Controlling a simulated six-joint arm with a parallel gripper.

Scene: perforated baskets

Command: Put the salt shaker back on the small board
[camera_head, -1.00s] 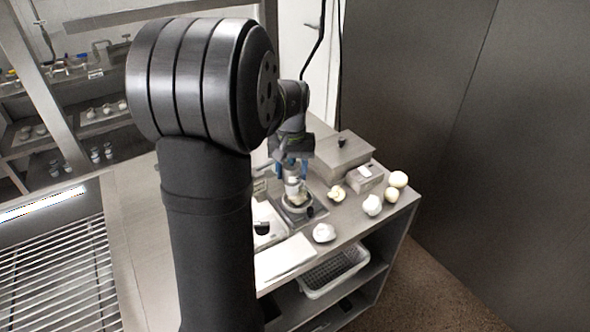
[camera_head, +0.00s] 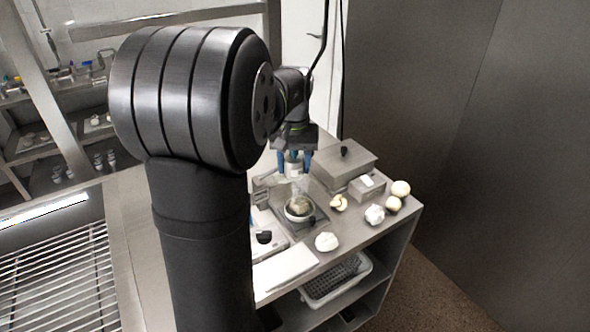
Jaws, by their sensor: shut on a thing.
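My gripper (camera_head: 294,162) has blue fingertips and is shut on a small pale object, which appears to be the salt shaker (camera_head: 296,170). It is held upright above a round bowl (camera_head: 299,216) with dark contents. A pale, see-through shape shows between it and the bowl; I cannot tell if this is the shaker's lower part. The bowl stands on a dark square plate (camera_head: 318,222). A flat white board (camera_head: 284,268) lies at the counter's front edge; I cannot tell if it is the small board.
A grey lidded box (camera_head: 340,168) and a smaller box (camera_head: 367,187) stand behind right. Several pale round items, including one at the front (camera_head: 327,242), lie on the right of the counter. My arm hides the counter's left part.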

